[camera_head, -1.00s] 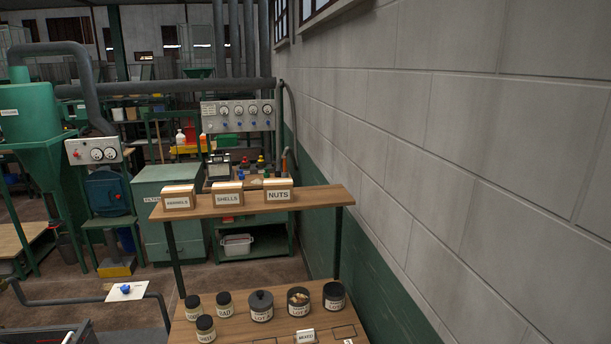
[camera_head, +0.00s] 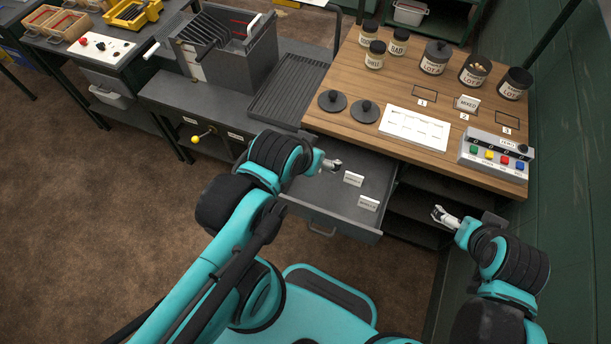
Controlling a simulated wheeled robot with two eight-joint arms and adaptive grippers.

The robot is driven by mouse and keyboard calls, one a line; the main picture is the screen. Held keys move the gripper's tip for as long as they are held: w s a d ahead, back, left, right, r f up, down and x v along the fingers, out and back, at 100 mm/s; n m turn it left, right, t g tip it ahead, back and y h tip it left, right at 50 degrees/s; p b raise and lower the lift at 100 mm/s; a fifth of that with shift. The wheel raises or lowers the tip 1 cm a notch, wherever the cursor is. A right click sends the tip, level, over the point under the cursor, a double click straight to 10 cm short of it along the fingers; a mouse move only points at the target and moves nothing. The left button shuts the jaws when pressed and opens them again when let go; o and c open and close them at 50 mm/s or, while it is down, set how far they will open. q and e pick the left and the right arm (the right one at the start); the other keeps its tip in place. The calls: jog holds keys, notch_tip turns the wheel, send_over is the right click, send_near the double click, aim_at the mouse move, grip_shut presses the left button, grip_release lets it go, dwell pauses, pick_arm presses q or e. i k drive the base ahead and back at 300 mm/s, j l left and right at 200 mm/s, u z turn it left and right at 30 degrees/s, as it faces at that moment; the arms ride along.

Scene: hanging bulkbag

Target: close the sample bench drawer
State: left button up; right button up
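The sample bench (camera_head: 345,75) has a wooden top and stands at the upper right. Its grey drawer (camera_head: 338,212) is pulled out below the top, with two small white label cards (camera_head: 353,179) inside. The drawer's handle (camera_head: 321,231) is on its front face. My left gripper (camera_head: 334,165) is above the drawer's rear left part, empty; its fingers are too small to judge. My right gripper (camera_head: 438,214) is to the right of the drawer, in front of the dark open shelves (camera_head: 420,205). Its fingers look parted and hold nothing.
Jars (camera_head: 434,58), black lids (camera_head: 364,111), a white tray (camera_head: 415,128) and a button box (camera_head: 497,155) stand on the bench top. A grey bench with a slotted machine (camera_head: 225,55) adjoins on the left. The green wall (camera_head: 565,130) is close on the right. Brown floor is open at left.

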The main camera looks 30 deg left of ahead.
aim_at(323, 200)
jog(key=k+j+u, duration=0.2)
jog(key=j, duration=0.2)
jog(key=k+j, duration=0.1)
jog(key=k, duration=0.55)
jog(key=k+j, duration=0.1)
jog(key=k, duration=0.55)
